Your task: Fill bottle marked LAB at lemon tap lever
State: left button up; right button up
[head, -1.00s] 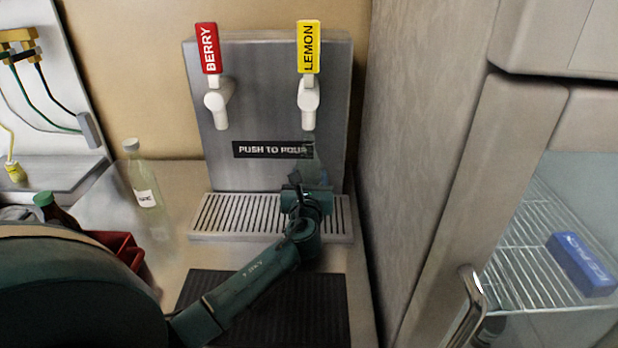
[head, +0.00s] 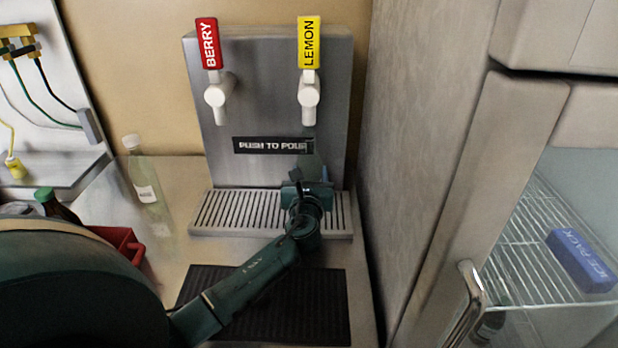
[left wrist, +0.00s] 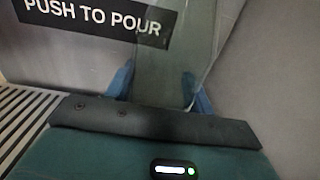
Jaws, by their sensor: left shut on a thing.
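The lemon tap (head: 309,93) has a yellow lever marked LEMON (head: 309,43) standing up above a white spout. My left gripper (head: 307,184) is below this spout, over the right part of the drip tray. It is shut on a clear bottle (head: 311,163), which is faint against the steel panel. In the left wrist view the bottle (left wrist: 170,75) stands between the blue fingertips (left wrist: 158,88). No LAB mark shows on the held bottle; its lower part is hidden. The bottle's top is near the lemon spout; I cannot tell whether they touch. My right gripper is not in view.
A red BERRY lever (head: 207,44) is on the left tap. Another clear bottle (head: 147,180) with a white label stands left of the drip tray (head: 240,212). A dark mat (head: 320,300) lies in front. A fridge wall (head: 415,150) closes off the right side.

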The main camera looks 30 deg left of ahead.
pick_arm(q)
jog(key=shift+p+v, duration=0.75)
jog(key=shift+v, duration=0.5)
jog(key=shift+s+d, duration=0.15)
jog(key=shift+d, duration=0.05)
jog(key=shift+p+v, duration=1.05)
jog(key=shift+v, duration=1.85)
jog(key=v, duration=0.6)
jog(key=shift+d, duration=0.1)
